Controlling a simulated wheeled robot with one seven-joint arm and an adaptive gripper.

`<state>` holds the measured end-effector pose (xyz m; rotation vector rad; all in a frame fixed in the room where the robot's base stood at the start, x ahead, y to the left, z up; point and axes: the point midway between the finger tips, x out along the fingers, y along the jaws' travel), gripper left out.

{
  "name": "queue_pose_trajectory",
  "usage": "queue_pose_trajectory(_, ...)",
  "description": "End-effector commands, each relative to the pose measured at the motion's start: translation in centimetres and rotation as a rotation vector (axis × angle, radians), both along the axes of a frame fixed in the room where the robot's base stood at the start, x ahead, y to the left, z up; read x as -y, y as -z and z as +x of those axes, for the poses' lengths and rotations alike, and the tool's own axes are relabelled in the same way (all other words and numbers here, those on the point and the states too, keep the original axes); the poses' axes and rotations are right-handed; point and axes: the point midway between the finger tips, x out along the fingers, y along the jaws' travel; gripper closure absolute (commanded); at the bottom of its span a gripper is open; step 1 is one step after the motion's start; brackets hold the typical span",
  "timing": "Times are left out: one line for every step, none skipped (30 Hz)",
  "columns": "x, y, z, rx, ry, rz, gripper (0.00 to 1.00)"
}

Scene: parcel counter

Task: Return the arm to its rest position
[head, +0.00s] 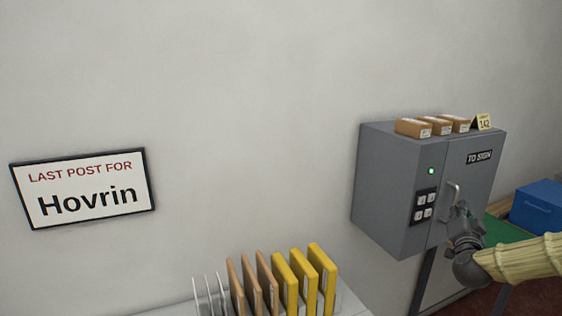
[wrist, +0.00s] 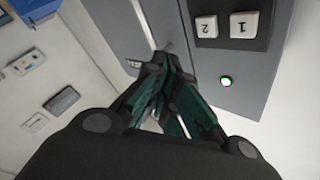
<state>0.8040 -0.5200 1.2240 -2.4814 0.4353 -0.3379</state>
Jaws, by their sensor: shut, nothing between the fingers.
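My gripper (head: 462,212) is at the lower right of the head view, in front of the grey cabinet (head: 388,185) labelled TO SIGN. Its fingers are together and hold nothing. The fingertips are close to the cabinet's handle (head: 453,192); I cannot tell whether they touch it. In the wrist view my gripper's dark green fingers (wrist: 167,62) meet in front of the cabinet front. My arm, in a pale ribbed sleeve, reaches in from the right edge. No marker of a rest position shows.
A keypad (head: 424,206) and a lit green lamp (head: 431,171) are on the cabinet front. Brown parcels (head: 413,128) and a yellow 142 card (head: 482,122) stand on top. Upright yellow and brown envelopes (head: 322,281) stand at the lower middle. A blue box (head: 540,207) is at right.

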Motion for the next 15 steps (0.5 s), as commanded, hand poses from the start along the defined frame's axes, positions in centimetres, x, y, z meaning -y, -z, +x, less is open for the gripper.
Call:
queue_pose_trajectory(-0.5, 0.6, 0.0, -0.013, -0.008, -0.003, 1.00)
queue_pose_trajectory(-0.9, 1.2, 0.0, -0.025, -0.016, -0.005, 1.00)
queue_pose_trajectory(-1.6, 2.2, 0.0, -0.047, -0.030, -0.009, 1.00)
queue_pose_trajectory(-2.3, 3.1, 0.0, -0.068, -0.043, -0.012, 1.00)
queue_pose_trajectory(-3.1, 4.1, 0.0, -0.091, -0.058, -0.017, 1.00)
queue_pose_trajectory(-4.2, 5.8, -0.2, -0.129, -0.081, -0.022, 1.00)
queue_pose_trajectory(-5.2, 7.1, -0.3, -0.158, -0.100, -0.028, 1.00)
queue_pose_trajectory(-6.3, 8.5, -0.5, -0.191, -0.120, -0.032, 1.00)
queue_pose_trajectory(-7.6, 10.4, -0.9, -0.234, -0.145, -0.039, 1.00)
queue_pose_trajectory(-8.6, 11.9, -1.2, -0.268, -0.165, -0.043, 1.00)
queue_pose_trajectory(-9.5, 13.3, -1.6, -0.301, -0.183, -0.047, 1.00)
queue_pose_trajectory(-10.7, 15.2, -2.1, -0.345, -0.207, -0.052, 1.00)
queue_pose_trajectory(-11.6, 16.6, -2.6, -0.378, -0.225, -0.058, 1.00)
queue_pose_trajectory(-12.4, 18.0, -3.2, -0.411, -0.242, -0.061, 1.00)
queue_pose_trajectory(-13.6, 19.9, -3.9, -0.456, -0.267, -0.066, 1.00)
